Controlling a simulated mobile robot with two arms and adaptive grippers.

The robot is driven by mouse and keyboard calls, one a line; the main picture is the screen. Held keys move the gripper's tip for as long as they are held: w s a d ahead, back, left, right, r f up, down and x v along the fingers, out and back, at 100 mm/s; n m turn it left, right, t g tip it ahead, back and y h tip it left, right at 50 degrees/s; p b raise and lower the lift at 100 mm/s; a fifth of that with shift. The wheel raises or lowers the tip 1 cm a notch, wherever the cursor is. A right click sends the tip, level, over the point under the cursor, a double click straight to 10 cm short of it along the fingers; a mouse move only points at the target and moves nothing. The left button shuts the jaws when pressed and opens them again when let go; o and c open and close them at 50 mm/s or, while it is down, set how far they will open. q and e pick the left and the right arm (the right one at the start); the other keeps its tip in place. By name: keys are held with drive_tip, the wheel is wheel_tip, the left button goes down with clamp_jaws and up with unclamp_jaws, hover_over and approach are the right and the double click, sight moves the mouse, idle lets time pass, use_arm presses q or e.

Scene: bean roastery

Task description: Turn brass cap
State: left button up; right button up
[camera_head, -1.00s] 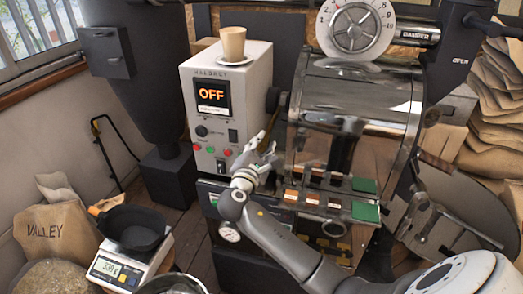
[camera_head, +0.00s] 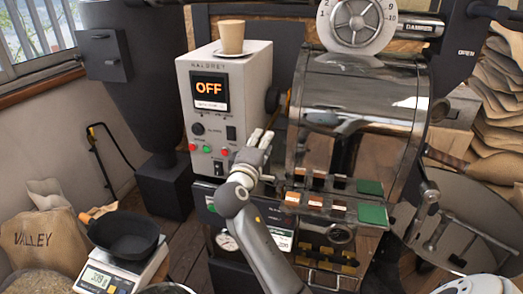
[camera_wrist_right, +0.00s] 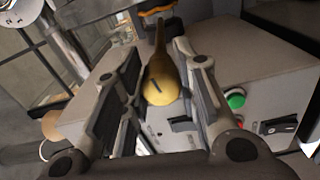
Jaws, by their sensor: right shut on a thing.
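The brass cap (camera_wrist_right: 161,86) has a rounded yellow end with a short dark line on it and a narrow stem behind. In the right wrist view it sits between the two fingers of my right gripper (camera_wrist_right: 162,92), which is shut on it. In the head view my right gripper (camera_head: 258,141) is beside the right edge of the grey control box (camera_head: 228,98), left of the steel roaster drum (camera_head: 358,95). The cap cannot be made out clearly there, with the fingers over that area. My left gripper is not in view.
The control box shows OFF and carries coloured buttons, with a paper cup (camera_head: 231,37) on top. A sample tray with a green end (camera_head: 373,214) is right of my forearm. A scale (camera_head: 105,275) holding a black pan (camera_head: 125,234) stands lower left. Sacks are at both sides.

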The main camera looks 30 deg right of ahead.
drive_tip(key=shift+f+m+b, duration=0.2)
drive_tip(key=shift+m+b, duration=0.35)
drive_tip(key=shift+m, duration=0.25)
drive_tip(key=o, duration=1)
drive_tip(key=shift+r, duration=0.1)
drive_tip(key=shift+o, duration=0.2)
drive_tip(key=v, duration=0.7)
drive_tip(key=shift+s+a, duration=0.15)
drive_tip(key=shift+a, duration=0.05)
